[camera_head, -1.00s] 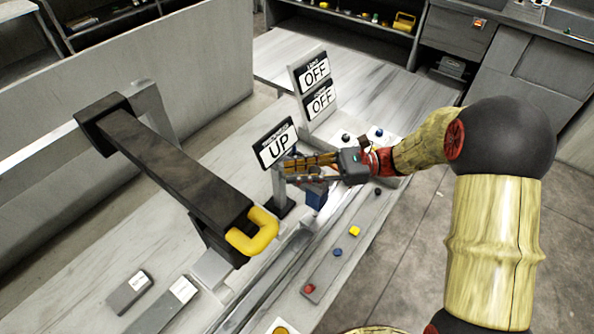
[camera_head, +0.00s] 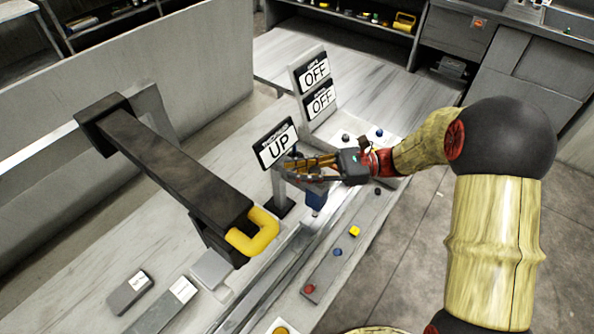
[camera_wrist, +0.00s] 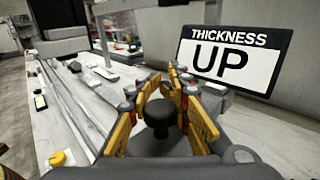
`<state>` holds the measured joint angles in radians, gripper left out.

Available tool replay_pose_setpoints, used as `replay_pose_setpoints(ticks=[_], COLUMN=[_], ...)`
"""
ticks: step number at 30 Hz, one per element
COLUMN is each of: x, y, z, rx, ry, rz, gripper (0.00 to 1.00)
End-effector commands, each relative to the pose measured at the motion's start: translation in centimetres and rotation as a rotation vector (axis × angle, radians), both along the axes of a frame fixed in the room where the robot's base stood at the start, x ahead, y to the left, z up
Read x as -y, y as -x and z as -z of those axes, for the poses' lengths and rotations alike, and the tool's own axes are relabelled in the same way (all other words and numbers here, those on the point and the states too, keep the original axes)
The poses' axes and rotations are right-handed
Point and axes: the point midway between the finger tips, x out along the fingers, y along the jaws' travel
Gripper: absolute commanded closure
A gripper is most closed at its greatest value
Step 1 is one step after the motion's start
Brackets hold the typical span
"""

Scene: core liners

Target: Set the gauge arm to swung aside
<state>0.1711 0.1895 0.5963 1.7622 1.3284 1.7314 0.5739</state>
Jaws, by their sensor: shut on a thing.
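My gripper (camera_head: 292,172) is at the thickness sign's post, left of my wrist. In the wrist view, its gold-padded fingers (camera_wrist: 165,118) are shut around a dark round knob (camera_wrist: 160,115). A blue block (camera_head: 316,197) shows just under the gripper in the head view; its link to the knob is hidden. The sign (camera_head: 277,147) reads "UP", and in the wrist view it reads "THICKNESS UP" (camera_wrist: 232,57). I cannot tell for sure which part is the gauge arm; the fingers cover much of the held piece.
A large dark beam (camera_head: 175,160) with a yellow handle (camera_head: 253,232) stands left of the gripper. Two "OFF" signs (camera_head: 317,88) stand behind. A strip with red, blue and yellow buttons (camera_head: 338,252) runs along the front. Free bench surface (camera_head: 120,230) lies at left.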

Motion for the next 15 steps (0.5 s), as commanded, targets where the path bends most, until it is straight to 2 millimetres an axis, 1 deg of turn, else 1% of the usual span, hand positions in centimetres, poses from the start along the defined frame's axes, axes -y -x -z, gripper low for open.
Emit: replay_pose_setpoints(ticks=[7, 15], x=[-0.7, -2.0], y=[0.5, 1.2], z=[-0.4, -0.4], rx=[-0.004, -0.005], ry=[0.0, 0.001], rz=[0.079, 0.261], gripper=[1.0, 1.0])
